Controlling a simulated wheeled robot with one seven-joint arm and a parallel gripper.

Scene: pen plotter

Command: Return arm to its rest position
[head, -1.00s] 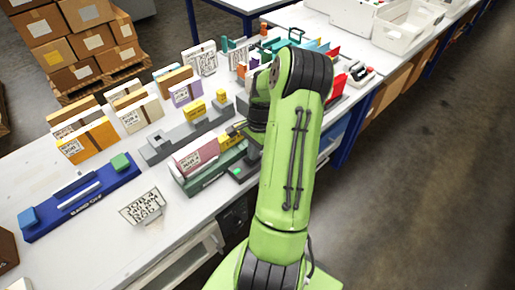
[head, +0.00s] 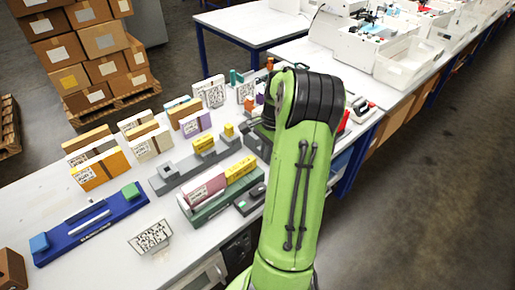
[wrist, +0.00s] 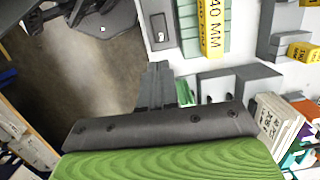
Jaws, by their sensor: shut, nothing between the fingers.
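My green arm (head: 297,180) rises through the right middle of the head view. My gripper is mostly hidden behind the arm there. In the wrist view my gripper (wrist: 158,84) is shut, its dark grey fingers together with nothing held. A green fixture (head: 228,203) with a pink-and-white block (head: 203,192) and a yellow block (head: 241,169) stands on the white table (head: 120,260). The yellow block, printed "40 MM", also shows in the wrist view (wrist: 212,28). The fingers appear apart from these things.
A grey stepped fixture (head: 190,172) and a blue tray (head: 95,222) stand to the left. Several upright cards and boxes line the table's back. A printed card (head: 151,237) lies in front. The floor right of the table is clear.

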